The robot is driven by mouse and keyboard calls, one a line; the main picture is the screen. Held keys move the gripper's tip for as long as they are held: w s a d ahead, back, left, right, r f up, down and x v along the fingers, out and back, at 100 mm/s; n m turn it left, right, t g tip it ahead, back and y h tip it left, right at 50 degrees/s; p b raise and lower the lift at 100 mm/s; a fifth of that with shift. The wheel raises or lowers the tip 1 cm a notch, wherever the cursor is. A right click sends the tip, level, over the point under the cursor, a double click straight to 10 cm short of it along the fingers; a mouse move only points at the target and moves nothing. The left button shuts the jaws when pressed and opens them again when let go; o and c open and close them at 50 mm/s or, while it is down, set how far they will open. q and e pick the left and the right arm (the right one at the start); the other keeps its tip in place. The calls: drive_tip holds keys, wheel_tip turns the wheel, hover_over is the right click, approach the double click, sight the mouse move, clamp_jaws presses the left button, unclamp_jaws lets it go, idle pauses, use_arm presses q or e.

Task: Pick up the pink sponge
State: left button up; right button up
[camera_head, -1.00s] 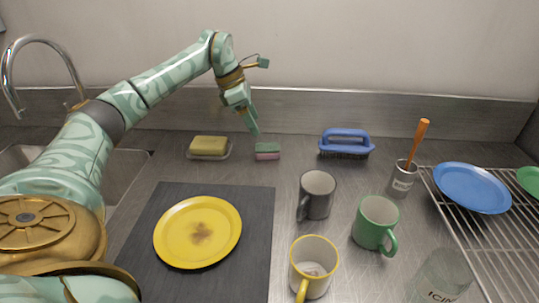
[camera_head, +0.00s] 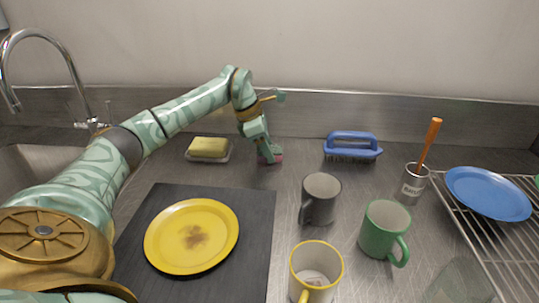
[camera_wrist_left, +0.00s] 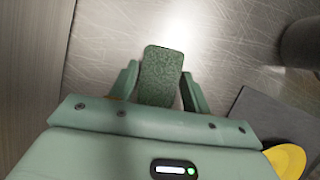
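The pink sponge (camera_head: 278,158) lies on the steel counter near the back wall, mostly hidden by my left gripper (camera_head: 267,152) in the head view. In the left wrist view the sponge (camera_wrist_left: 161,76) shows its green scouring top between the two fingers. My left gripper is lowered over it, with one finger on each side. The fingers look open, with a small gap on the left side; contact on the right side is hard to tell. My right gripper is not in view.
A yellow sponge in a dish (camera_head: 209,149) stands to the left and a blue brush (camera_head: 352,146) to the right. A dark mat (camera_head: 258,215) with a yellow plate (camera_head: 192,236), a dark mug (camera_head: 320,199), a green mug (camera_head: 384,231) and a yellow mug (camera_head: 315,271) are nearer.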

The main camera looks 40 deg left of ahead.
sight(275, 148)
use_arm(q)
drive_tip(key=c, duration=0.5)
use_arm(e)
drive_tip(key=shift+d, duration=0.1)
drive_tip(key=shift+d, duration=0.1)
